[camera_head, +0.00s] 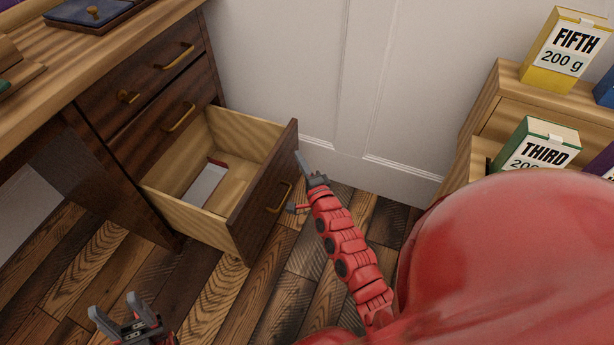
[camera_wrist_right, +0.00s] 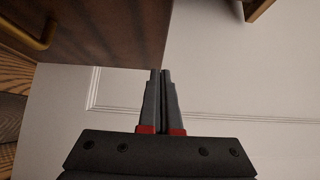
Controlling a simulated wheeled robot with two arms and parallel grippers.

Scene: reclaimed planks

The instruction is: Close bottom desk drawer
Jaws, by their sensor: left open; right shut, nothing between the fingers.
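The bottom desk drawer (camera_head: 262,205) is pulled well out of the dark wooden desk, with its pale inside showing. Its dark front carries a brass handle (camera_head: 280,199). A flat white item with a red edge (camera_head: 206,186) lies inside. My right gripper (camera_head: 299,155) is shut and empty, at the far right edge of the drawer front; contact cannot be told. In the right wrist view its fingers (camera_wrist_right: 160,73) are together just below the dark drawer front (camera_wrist_right: 110,30). My left gripper (camera_head: 115,305) is open and empty, low over the floor at the bottom left.
Two upper drawers (camera_head: 152,118) are shut above it. A white panelled wall (camera_head: 300,70) stands behind. A wooden shelf (camera_head: 480,115) at the right holds a yellow FIFTH box (camera_head: 565,50) and a green THIRD box (camera_head: 535,145). The plank floor (camera_head: 230,300) before the drawer is clear.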

